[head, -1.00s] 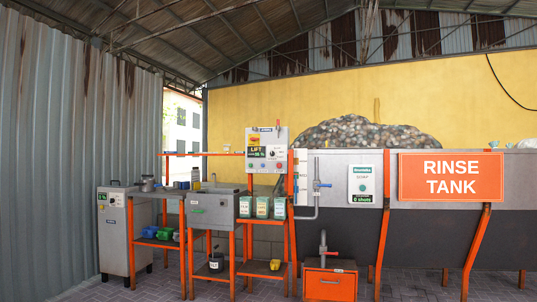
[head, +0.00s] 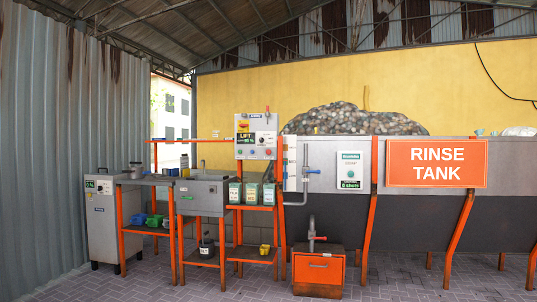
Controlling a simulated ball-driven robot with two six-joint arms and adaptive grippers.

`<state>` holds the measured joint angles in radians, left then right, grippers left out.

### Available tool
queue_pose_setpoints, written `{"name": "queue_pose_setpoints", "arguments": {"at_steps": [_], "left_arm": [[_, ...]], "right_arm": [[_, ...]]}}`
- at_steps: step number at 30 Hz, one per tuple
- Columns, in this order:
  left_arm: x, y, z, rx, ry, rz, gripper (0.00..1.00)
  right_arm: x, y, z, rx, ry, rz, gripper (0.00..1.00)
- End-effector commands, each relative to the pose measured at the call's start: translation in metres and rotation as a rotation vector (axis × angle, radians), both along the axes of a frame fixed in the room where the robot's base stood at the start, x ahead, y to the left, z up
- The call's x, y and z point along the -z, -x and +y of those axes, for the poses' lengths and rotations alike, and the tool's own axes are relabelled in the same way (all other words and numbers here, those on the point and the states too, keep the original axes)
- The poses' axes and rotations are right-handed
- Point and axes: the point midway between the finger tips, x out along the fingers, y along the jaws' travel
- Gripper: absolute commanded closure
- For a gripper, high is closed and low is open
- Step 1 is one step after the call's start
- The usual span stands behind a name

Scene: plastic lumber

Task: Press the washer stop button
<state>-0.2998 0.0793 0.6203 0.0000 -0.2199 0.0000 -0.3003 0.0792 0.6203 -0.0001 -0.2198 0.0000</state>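A grey control panel (head: 256,137) is mounted on an orange frame near the middle of the head view. It has a yellow label, a dark "LIFT" display (head: 245,137), a dark knob and a row of small coloured buttons along its lower part. A red button (head: 269,152) sits at the lower right of this row. The small lettering is unreadable, so I cannot tell which button is the washer stop. Neither of my grippers is in view.
Left of and below the panel stand a grey cabinet (head: 101,222), a sink bench (head: 203,195) and several small containers. An orange drawer box (head: 319,271) stands on the floor before the rinse tank (head: 450,221). Paved floor (head: 200,286) in front is clear.

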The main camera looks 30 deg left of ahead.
Motion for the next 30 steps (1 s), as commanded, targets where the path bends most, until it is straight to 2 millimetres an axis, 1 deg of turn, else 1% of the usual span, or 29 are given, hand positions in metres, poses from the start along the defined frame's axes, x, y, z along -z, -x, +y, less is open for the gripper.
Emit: {"name": "queue_pose_setpoints", "arguments": {"at_steps": [1, 9, 30], "left_arm": [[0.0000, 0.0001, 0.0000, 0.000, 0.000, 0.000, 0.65], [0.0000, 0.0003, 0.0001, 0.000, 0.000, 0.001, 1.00], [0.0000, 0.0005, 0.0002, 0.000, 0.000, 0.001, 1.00]], "right_arm": [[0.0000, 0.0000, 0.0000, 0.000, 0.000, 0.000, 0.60], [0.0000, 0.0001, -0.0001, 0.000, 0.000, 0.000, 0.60], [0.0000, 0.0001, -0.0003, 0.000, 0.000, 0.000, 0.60]]}}
